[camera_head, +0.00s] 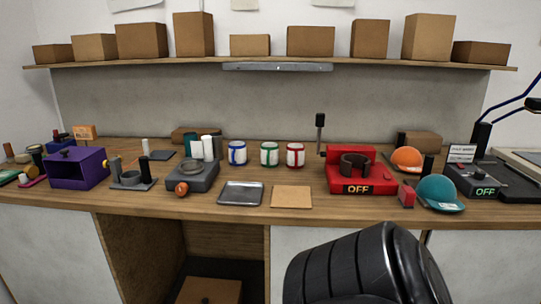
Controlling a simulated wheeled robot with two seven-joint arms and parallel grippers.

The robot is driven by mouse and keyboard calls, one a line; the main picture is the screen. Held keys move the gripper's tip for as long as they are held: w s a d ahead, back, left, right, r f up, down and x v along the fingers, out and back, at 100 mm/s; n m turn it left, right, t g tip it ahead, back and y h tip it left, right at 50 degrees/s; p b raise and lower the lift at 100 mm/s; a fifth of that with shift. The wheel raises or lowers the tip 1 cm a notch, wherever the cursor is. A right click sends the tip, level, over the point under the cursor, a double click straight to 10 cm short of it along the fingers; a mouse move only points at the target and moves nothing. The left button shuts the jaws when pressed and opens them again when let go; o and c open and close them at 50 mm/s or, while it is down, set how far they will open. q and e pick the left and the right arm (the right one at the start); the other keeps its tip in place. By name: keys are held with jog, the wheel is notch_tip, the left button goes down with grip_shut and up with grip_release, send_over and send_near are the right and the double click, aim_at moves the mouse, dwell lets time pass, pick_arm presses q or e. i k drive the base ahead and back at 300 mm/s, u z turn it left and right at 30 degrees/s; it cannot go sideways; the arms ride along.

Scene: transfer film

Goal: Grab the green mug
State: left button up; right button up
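The green mug (270,154) is white with green bands and stands upright near the back of the wooden worktop. It is between a blue-banded white mug (237,153) on its left and a red-banded white mug (295,155) on its right. A narrow gap separates the green and red mugs. Neither of my grippers is in the head view.
In front of the mugs lie a metal tray (241,194) and a flat tan square (291,197). A grey device (193,178) is left, a red press (361,173) right. Boxes line the shelf (200,62).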

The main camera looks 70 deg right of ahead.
aim_at(269, 150)
jog(key=z, duration=0.9)
jog(key=i, duration=1)
jog(key=z, duration=1)
